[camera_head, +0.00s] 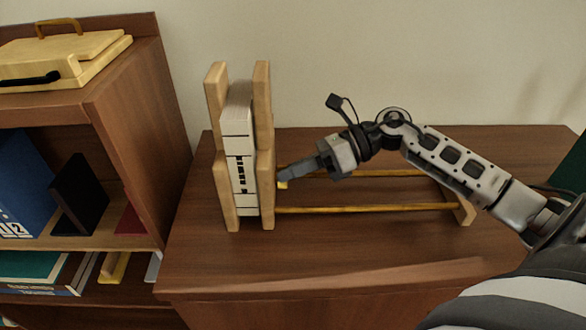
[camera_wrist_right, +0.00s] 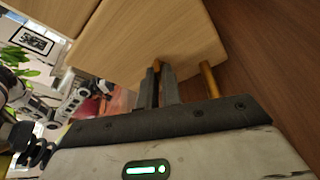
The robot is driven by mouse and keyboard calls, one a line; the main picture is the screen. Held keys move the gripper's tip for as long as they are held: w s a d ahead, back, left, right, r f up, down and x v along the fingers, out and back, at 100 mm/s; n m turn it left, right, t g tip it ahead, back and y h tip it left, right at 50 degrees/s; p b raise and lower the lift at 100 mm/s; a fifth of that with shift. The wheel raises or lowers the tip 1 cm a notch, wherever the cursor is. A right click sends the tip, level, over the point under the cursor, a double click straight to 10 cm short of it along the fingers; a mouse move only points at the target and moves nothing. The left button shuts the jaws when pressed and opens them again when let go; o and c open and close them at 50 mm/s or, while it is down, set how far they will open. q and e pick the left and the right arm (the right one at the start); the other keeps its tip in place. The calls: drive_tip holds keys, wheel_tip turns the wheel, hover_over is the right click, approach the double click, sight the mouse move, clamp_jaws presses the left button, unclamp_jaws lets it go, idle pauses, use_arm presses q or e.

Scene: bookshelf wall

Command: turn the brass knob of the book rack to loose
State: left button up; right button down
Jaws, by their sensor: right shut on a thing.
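The wooden book rack (camera_head: 264,200) stands on the brown cabinet top, with white books (camera_head: 240,150) upright between its wooden end pieces. Two brass rods (camera_head: 370,209) run right from it to a low wooden end. The brass knob (camera_head: 283,185) shows only as a small bit at the rack's right face, at my right gripper's tips. My right gripper (camera_head: 283,178) is shut on the knob. In the right wrist view the fingers (camera_wrist_right: 160,85) meet close to the pale wooden panel (camera_wrist_right: 150,40), with a bit of brass between their tips. The left gripper is not in view.
A bookshelf (camera_head: 130,120) stands at the left, with a yellow case (camera_head: 65,55) on top and books and binders inside. The cabinet top (camera_head: 330,250) in front of the rods is clear. The wall is close behind.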

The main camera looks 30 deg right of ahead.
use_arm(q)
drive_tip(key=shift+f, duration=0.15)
use_arm(e)
drive_tip(key=shift+f, duration=0.1)
drive_tip(key=shift+s+f+n+t+h+b, duration=0.1)
drive_tip(key=shift+n+t+h+b, duration=0.3)
drive_tip(key=shift+n+b, duration=0.8)
drive_tip(key=shift+b, duration=0.7)
drive_tip(key=shift+s+a+n+t+h+b, duration=0.1)
drive_tip(key=shift+n+t+h+b, duration=0.4)
drive_tip(key=shift+b, duration=0.35)
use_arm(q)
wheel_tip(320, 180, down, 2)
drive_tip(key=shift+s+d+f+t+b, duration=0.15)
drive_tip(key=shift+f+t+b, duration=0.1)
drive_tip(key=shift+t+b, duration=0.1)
use_arm(e)
drive_tip(key=shift+r, duration=0.2)
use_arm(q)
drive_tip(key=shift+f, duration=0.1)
use_arm(e)
drive_tip(key=shift+n, duration=0.3)
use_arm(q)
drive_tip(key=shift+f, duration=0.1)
use_arm(e)
drive_tip(key=c, duration=1.6)
unclamp_jaws()
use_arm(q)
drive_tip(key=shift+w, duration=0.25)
